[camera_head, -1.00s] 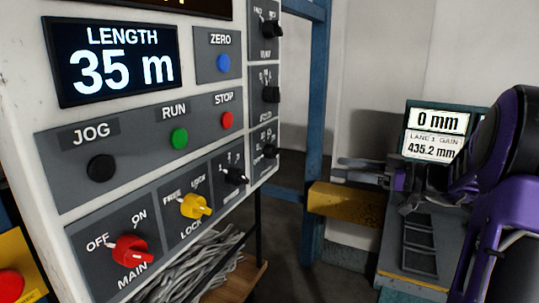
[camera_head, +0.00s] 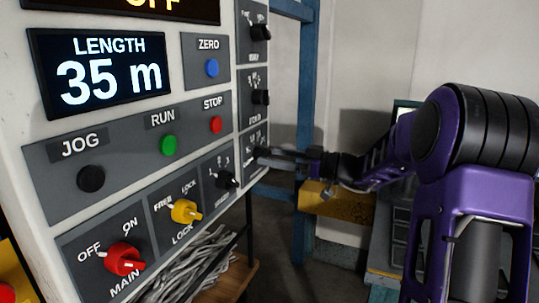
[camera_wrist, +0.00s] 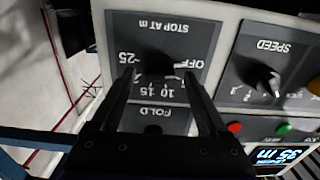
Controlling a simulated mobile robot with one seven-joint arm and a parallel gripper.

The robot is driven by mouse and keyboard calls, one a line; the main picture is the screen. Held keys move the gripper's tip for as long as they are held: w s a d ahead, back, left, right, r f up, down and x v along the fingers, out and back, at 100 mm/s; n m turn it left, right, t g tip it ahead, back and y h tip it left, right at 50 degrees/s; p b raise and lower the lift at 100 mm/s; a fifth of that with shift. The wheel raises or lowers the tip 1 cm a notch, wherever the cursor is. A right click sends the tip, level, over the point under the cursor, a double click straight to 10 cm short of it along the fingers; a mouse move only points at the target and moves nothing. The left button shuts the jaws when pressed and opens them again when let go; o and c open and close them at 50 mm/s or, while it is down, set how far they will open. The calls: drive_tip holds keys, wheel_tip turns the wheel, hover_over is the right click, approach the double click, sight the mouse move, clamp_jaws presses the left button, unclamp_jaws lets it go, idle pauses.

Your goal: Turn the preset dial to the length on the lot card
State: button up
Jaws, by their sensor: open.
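The preset dial is a black knob (camera_wrist: 158,66) on a grey plate labelled "STOP AT m" in the upside-down wrist view. OFF, 10, 15 and 25 can be read around it. Its pointer seems to face OFF, but the knob is dark and partly hidden. My gripper (camera_wrist: 157,85) is open, with one finger on each side of the dial; I cannot tell whether they touch it. In the head view my gripper (camera_head: 277,155) reaches the lowest dial of the panel's right column. I see no lot card.
The FOLD plate (camera_wrist: 155,118) and SPEED dial (camera_wrist: 266,82) adjoin the preset dial. The display (camera_head: 105,75) reads LENGTH 35 m. JOG, RUN, STOP and ZERO buttons and the yellow LOCK (camera_head: 185,211) and red MAIN (camera_head: 123,257) switches are on the front. A blue post (camera_head: 304,110) stands behind.

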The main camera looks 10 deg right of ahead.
drive_tip(key=shift+x, duration=0.85)
clamp_jaws()
